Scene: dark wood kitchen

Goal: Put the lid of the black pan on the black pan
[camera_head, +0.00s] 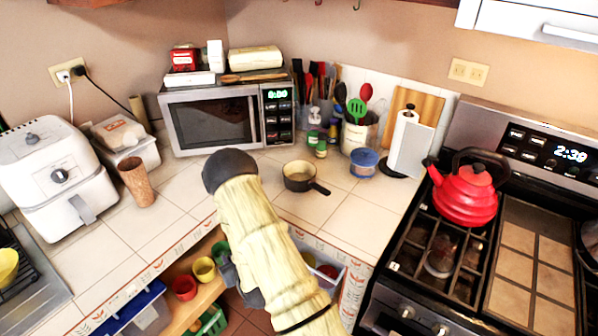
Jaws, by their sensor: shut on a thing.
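A small dark pan (300,177) with a pale inside sits uncovered on the tiled counter, its handle pointing to the lower right. Part of another dark round vessel (590,240) shows at the right edge, on the stove; I cannot tell whether it is a pan. I cannot make out a lid anywhere. My cream-covered arm rises from the bottom to a dark grey rounded joint left of the small pan. A grey part shows behind the arm, lower down. My gripper's fingers, and anything in them, cannot be seen.
A red kettle (468,190) stands on the stove. A brown cup (137,182) stands left. Open shelves lie below the counter. The tiles around the small pan are mostly clear.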

